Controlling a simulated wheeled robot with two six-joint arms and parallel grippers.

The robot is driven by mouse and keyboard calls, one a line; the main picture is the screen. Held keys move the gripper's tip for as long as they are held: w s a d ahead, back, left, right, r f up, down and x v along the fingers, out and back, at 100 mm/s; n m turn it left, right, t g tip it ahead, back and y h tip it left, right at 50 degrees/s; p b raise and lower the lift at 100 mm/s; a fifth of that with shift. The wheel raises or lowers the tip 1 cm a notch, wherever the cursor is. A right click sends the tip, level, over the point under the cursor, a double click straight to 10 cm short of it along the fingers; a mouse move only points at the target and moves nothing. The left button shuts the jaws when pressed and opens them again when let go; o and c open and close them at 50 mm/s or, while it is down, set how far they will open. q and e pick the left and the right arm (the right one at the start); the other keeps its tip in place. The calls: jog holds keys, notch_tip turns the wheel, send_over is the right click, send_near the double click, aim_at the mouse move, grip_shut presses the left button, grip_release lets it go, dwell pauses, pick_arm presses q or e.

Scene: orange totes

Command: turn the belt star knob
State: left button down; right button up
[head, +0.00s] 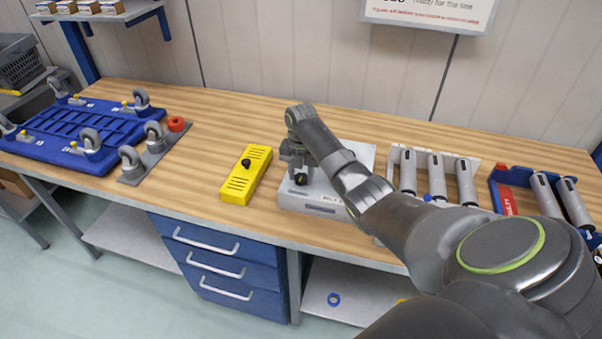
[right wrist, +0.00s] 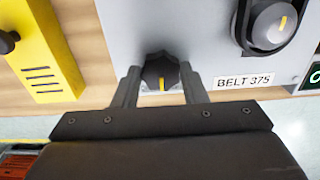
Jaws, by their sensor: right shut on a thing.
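The belt star knob (right wrist: 160,70) is black and lobed with a yellow pointer mark. It sits on a light grey panel (right wrist: 205,40), left of a label reading BELT 375 (right wrist: 244,80). In the right wrist view my right gripper (right wrist: 160,72) has one finger on each side of the knob and is shut on it. The yellow mark points toward the bottom of that picture. In the head view my right gripper (head: 293,160) is over the left part of the grey box (head: 325,200), partly hidden by its own wrist. My left gripper is not in view.
A larger round dial (right wrist: 270,22) with a yellow line is right of the knob. A yellow box (head: 240,185) stands just left of the grey box. Grey cylinders in a rack (head: 437,160) stand right. A blue wheeled frame (head: 70,125) is far left.

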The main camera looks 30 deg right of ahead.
jog(key=shift+r, duration=0.1)
jog(key=shift+r+m+p, duration=0.1)
jog(key=shift+m+p, duration=0.85)
jog(key=shift+m, duration=0.25)
jog(key=m+p, duration=0.2)
jog(key=m, duration=0.1)
jog(key=shift+m, duration=0.3)
jog(key=m+p, duration=0.1)
jog(key=m, duration=0.2)
jog(key=shift+p, duration=0.4)
jog(key=shift+d+m+p, duration=0.1)
jog(key=shift+m+p, duration=0.55)
jog(key=shift+m, duration=1.85)
jog(key=o, duration=1)
